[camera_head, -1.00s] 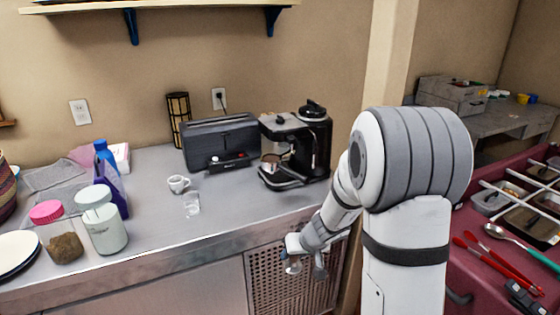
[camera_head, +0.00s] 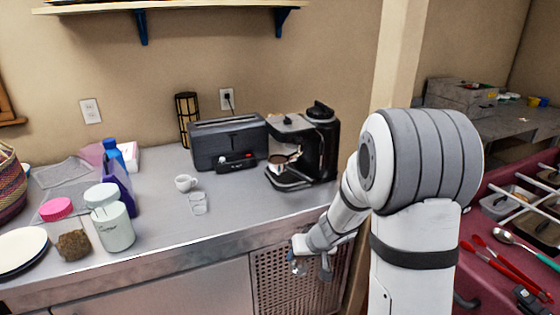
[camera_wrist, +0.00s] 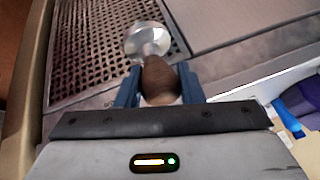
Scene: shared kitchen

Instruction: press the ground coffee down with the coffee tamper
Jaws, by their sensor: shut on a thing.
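The coffee tamper (camera_wrist: 158,80) has a brown handle and a round silver metal base. My gripper (camera_wrist: 158,86) is shut on its handle, and the metal base sticks out beyond the fingers in the wrist view. In the head view my gripper (camera_head: 312,262) hangs in front of the counter's front face, below the counter top. The black and silver coffee machine (camera_head: 303,147) stands on the counter to the upper left of my arm. A portafilter (camera_head: 281,160) shows at its front. Ground coffee inside it is too small to make out for certain.
A dark toaster (camera_head: 228,142) stands left of the machine. A white cup (camera_head: 186,183) and a small glass (camera_head: 198,204) stand in front of it. Jars (camera_head: 112,222) are further left. The counter's front edge (camera_head: 215,245) lies beside my gripper. The counter before the machine is clear.

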